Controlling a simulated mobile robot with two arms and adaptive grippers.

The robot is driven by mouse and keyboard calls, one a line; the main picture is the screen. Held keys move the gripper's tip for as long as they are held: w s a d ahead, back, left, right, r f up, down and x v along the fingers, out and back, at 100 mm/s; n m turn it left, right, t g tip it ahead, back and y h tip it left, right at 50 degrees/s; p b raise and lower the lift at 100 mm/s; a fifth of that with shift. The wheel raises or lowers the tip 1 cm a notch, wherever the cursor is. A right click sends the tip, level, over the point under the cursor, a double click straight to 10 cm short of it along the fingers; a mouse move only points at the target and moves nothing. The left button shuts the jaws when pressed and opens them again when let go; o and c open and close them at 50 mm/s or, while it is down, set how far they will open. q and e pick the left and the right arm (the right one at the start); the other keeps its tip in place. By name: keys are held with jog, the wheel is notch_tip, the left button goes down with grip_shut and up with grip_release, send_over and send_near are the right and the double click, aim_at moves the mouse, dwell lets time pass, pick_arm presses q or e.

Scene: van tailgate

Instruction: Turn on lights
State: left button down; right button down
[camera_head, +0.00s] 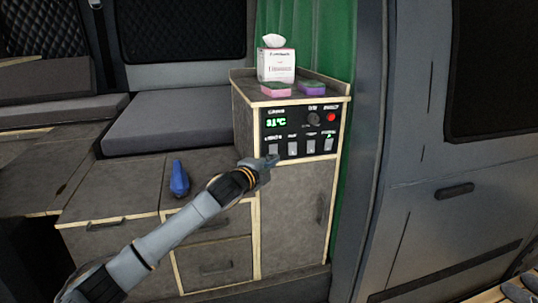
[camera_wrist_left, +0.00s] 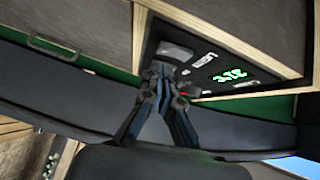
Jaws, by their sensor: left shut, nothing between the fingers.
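The black control panel (camera_head: 299,118) is set in the upper front of the grey cabinet and shows a green 31°C readout, a knob, a red button and a row of switches along its bottom. My left gripper (camera_head: 270,161) is shut and empty, its tips at the leftmost switch (camera_head: 273,148). In the left wrist view the closed fingertips (camera_wrist_left: 163,68) are close to a grey switch (camera_wrist_left: 175,50) on the panel (camera_wrist_left: 215,68); I cannot tell whether they touch it. My right gripper is not in view.
A tissue box (camera_head: 276,66), a pink sponge block (camera_head: 276,89) and a purple one (camera_head: 312,88) sit on the cabinet top. A blue object (camera_head: 179,178) lies on the lower drawer unit to the left. The van's door (camera_head: 430,210) stands at right.

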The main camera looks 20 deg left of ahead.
pick_arm(q)
jog(key=shift+w+a+f, duration=0.1)
jog(key=shift+w+a, duration=0.25)
jog(key=shift+w, duration=0.15)
jog(key=shift+w+a+f+m+t+b, duration=0.2)
jog(key=shift+w+m+t+b, duration=0.15)
jog(key=shift+b, duration=0.2)
jog(key=shift+s, duration=0.1)
